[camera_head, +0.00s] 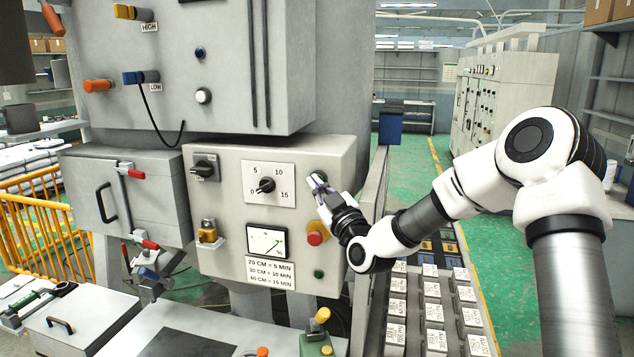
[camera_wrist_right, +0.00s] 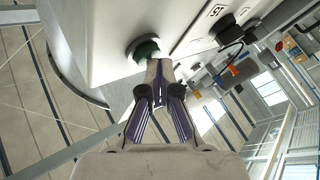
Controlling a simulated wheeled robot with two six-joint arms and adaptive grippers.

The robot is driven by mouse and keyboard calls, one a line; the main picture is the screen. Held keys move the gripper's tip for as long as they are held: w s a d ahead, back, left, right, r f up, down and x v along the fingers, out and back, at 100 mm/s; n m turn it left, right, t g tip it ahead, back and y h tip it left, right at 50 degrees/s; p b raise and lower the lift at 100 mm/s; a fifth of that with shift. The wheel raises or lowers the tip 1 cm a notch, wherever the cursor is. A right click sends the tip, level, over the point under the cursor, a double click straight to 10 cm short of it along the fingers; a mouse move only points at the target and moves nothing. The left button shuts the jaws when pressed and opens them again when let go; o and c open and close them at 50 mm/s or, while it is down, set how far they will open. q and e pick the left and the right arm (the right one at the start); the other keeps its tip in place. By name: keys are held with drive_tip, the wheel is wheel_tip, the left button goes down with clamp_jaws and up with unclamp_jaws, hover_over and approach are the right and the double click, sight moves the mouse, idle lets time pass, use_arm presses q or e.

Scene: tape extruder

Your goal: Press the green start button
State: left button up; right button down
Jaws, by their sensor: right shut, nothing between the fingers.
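The green start button (camera_wrist_right: 147,50) sits in a round collar on the grey panel in the right wrist view. My right gripper (camera_wrist_right: 159,68) is shut and empty, its fingertips right at the button's edge; I cannot tell whether they touch it. In the head view the right gripper (camera_head: 319,184) is at the upper right of the control panel (camera_head: 225,240), in front of the button, which it mostly hides. My left gripper is in neither view.
A red stop button (camera_head: 316,236) is just below the gripper, and a small green button (camera_head: 318,273) is lower down. The 0–15 dial (camera_head: 267,185) is to the left.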

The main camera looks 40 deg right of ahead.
drive_tip(key=shift+w+d, duration=0.1)
drive_tip(key=shift+d, duration=0.05)
idle(0.5)
drive_tip(key=shift+s+a+b, duration=0.4)
drive_tip(key=shift+s+a, duration=0.2)
drive_tip(key=shift+a, duration=0.1)
drive_tip(key=s+a+b, duration=0.1)
drive_tip(key=s+a, duration=0.2)
drive_tip(key=shift+s+a+b, duration=0.1)
drive_tip(key=shift+a+b, duration=0.3)
idle(0.6)
